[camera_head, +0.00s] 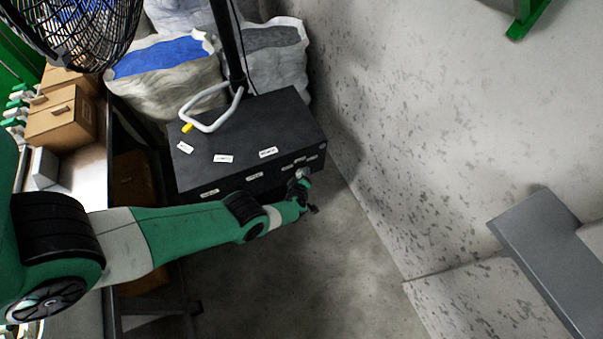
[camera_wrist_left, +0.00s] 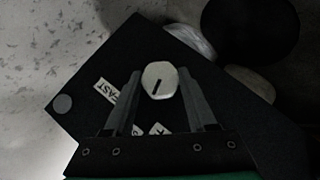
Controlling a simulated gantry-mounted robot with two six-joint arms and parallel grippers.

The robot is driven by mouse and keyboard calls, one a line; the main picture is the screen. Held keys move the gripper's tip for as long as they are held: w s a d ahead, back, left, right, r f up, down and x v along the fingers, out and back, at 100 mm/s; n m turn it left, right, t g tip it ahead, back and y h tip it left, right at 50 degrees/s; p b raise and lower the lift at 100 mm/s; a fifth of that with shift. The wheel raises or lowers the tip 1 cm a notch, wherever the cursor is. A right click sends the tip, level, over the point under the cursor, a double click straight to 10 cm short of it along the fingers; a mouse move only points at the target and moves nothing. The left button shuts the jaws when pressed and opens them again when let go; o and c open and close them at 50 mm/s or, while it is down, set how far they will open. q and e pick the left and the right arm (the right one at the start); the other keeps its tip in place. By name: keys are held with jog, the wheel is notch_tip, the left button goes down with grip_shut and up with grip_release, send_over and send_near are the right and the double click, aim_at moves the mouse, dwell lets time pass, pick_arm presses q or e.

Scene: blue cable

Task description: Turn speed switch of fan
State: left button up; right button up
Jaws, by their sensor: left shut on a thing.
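The fan's black base box (camera_head: 250,135) stands on the floor against the wall, with several white labels on its top and front. The speed switch is a pale round knob (camera_wrist_left: 159,80) with a dark pointer mark, on the dark panel in the left wrist view. My left gripper (camera_head: 303,183) is at the right end of the box's front face. In the left wrist view, its two fingers (camera_wrist_left: 159,74) stand on either side of the knob, shut on it. A label near the left finger (camera_wrist_left: 107,91) is partly hidden. My right gripper is not in view.
The caged fan head (camera_head: 80,30) is at upper left. A pale bent tube (camera_head: 212,115) lies on the box by the black pole (camera_head: 228,45). Sacks (camera_head: 165,80) stand behind, cardboard boxes (camera_head: 60,120) at left. The concrete wall (camera_head: 420,130) is close on the right.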

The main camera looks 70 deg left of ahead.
pick_arm(q)
jog(key=shift+w+m+g+b, duration=0.1)
jog(key=shift+m+g+b, duration=0.4)
jog(key=shift+g, duration=0.5)
jog(key=o, duration=1.4)
jog(key=shift+c, duration=0.2)
jog(key=p+v, duration=1.1)
jog(key=shift+r, duration=0.4)
